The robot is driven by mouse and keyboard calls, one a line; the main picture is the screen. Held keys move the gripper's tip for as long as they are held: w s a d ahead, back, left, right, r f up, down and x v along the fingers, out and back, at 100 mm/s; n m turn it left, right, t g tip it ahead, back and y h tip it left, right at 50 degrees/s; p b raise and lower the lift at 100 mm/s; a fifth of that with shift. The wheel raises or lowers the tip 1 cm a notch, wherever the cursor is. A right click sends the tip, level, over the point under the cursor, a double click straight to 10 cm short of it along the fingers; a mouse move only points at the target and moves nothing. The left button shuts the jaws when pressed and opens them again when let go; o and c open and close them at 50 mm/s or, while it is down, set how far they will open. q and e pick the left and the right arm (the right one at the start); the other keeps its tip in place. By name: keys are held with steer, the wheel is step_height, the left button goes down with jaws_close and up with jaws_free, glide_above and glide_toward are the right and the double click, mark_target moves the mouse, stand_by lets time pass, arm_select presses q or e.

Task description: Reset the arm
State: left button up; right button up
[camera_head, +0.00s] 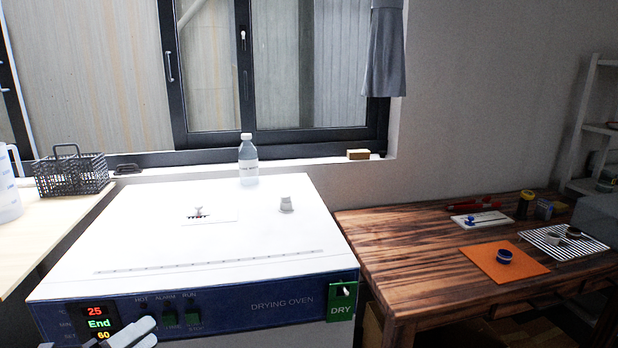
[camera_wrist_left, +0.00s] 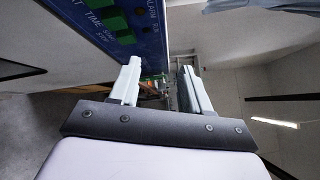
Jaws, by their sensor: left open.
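My left gripper (camera_head: 133,334) shows at the bottom edge of the head view, in front of the drying oven's control panel. It also shows in the left wrist view (camera_wrist_left: 160,85), with its two fingers apart and nothing between them. The drying oven (camera_head: 210,225) is a white box with a blue front panel. Its display (camera_head: 99,323) reads 25, End and 60, partly covered by my gripper. In the left wrist view the panel (camera_wrist_left: 120,25) is at the upper left, beside the fingers. My right gripper is in neither view.
A clear bottle (camera_head: 248,163) and a small white cap (camera_head: 286,204) stand on the oven top. A green DRY tag (camera_head: 341,301) hangs at its right front. A wooden table (camera_head: 400,249) at right holds an orange mat (camera_head: 481,259) and a wire rack (camera_head: 590,246). A dark basket (camera_head: 72,174) stands left.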

arm_select(q)
steer(key=s+d+f+n+g+y+p, duration=0.1)
steer(key=s+d+f+n+g+y, duration=0.1)
steer(key=s+d+f+n, duration=0.3)
steer(key=s+d+f+n+g+y+p, duration=0.1)
steer(key=s+d+f+n+g+y, duration=0.2)
steer(key=s+f+n, duration=1)
steer(key=d+f+n+y, duration=0.1)
steer(key=d+n, duration=0.1)
steer(key=n, duration=0.5)
steer(key=shift+s+f+y+p, duration=0.15)
steer(key=shift+f+y+p, duration=0.15)
steer(key=shift+y, duration=0.1)
